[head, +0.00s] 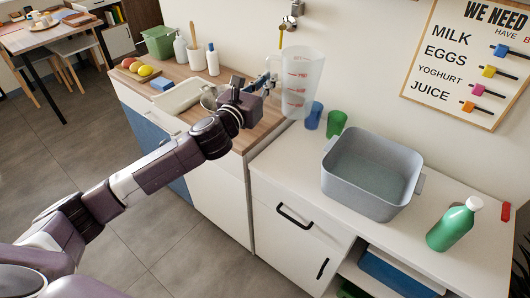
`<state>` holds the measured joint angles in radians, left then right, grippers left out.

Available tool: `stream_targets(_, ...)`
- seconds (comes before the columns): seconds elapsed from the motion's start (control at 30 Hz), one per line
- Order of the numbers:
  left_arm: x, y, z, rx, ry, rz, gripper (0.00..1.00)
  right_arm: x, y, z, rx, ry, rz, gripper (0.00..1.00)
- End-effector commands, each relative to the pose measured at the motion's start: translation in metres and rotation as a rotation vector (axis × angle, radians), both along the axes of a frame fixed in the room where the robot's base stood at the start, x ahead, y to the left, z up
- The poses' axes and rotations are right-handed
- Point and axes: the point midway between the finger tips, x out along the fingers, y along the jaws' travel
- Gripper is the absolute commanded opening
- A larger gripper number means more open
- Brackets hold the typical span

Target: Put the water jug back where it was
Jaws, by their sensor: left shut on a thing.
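The water jug (301,82) is clear with red markings. It is upright above the right end of the wooden worktop (262,128), close to the wall. My left gripper (268,86) is shut on the jug at its left side, where the handle is. The jug's base is near the worktop's edge; I cannot tell whether it touches the surface. My right gripper is not in the head view.
A blue cup (313,116) and a green cup (336,124) stand just right of the jug. A grey tub (368,187) and a green bottle (453,227) stand on the lower white counter. A tap (289,22) is on the wall above. A sink (186,95) is left.

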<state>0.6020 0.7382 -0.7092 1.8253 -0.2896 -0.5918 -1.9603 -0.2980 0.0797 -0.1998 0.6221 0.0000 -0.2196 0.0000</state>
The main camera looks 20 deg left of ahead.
Motion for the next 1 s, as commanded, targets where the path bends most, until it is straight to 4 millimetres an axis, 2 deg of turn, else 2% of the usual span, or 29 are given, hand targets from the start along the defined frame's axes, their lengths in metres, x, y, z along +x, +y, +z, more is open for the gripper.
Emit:
stream_targets(0.4, 0.000, -0.002, -0.110, -0.007, 0.007, 0.002, 0.00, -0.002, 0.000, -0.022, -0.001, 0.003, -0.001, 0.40)
stream_targets(0.5, 0.000, -0.001, -0.132, -0.006, 0.005, 0.003, 0.00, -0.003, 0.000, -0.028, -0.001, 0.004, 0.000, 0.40)
stream_targets(0.6, 0.000, -0.001, -0.146, -0.004, 0.004, 0.002, 0.00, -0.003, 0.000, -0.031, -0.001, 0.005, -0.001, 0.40)
stream_targets(0.77, 0.000, -0.001, -0.157, -0.003, 0.000, 0.001, 0.00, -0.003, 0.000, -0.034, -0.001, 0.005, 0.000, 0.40)
stream_targets(1.0, 0.000, -0.001, -0.192, -0.004, 0.002, 0.001, 0.00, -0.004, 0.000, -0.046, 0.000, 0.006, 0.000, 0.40)
